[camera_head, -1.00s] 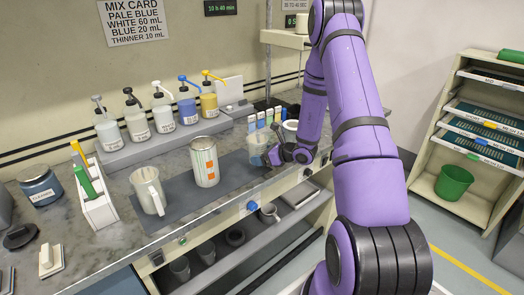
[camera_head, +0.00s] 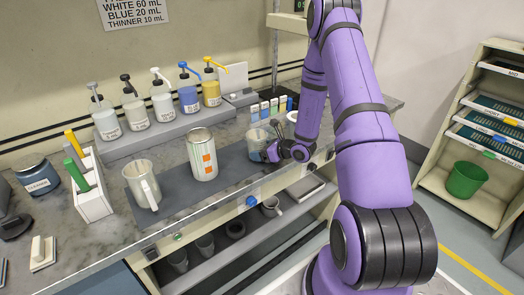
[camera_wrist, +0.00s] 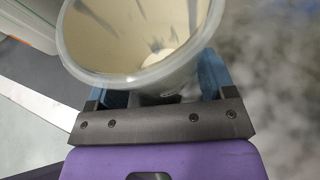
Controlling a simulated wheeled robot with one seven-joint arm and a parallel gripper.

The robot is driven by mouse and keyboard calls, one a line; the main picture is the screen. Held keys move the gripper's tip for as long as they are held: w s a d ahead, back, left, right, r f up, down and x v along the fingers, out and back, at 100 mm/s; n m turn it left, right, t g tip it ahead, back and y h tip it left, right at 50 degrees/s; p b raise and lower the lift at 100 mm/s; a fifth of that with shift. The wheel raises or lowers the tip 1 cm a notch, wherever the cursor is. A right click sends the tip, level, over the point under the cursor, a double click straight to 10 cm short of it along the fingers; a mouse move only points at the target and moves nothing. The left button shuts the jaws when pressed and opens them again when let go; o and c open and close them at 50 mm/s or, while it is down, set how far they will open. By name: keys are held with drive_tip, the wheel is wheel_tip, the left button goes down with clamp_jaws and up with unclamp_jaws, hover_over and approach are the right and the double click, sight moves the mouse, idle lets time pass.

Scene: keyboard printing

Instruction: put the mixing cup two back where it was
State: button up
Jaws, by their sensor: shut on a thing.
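A translucent mixing cup (camera_head: 257,143) is at the right end of the dark mat (camera_head: 180,205) on the bench. My gripper (camera_head: 277,152) is shut on it from the right. In the wrist view the cup (camera_wrist: 140,75) is between my blue fingers, its open rim facing the camera, with cream residue and dark streaks inside. I cannot read a number on it, nor tell whether its base touches the mat. A pale jug with a handle (camera_head: 141,184) stands on the mat's left part.
Several pump bottles (camera_head: 162,103) stand on a grey riser behind the mat. Colour swatches (camera_head: 270,107) and a white round item (camera_head: 292,117) are behind the cup. A marker holder (camera_head: 93,200) is at the left. A lower shelf holds a cup (camera_head: 270,207). A shelf rack with a green bin (camera_head: 466,179) is right.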

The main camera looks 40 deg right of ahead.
drive_tip(key=shift+f, duration=0.1)
drive_tip(key=o, duration=1.2)
drive_tip(key=shift+o, duration=0.2)
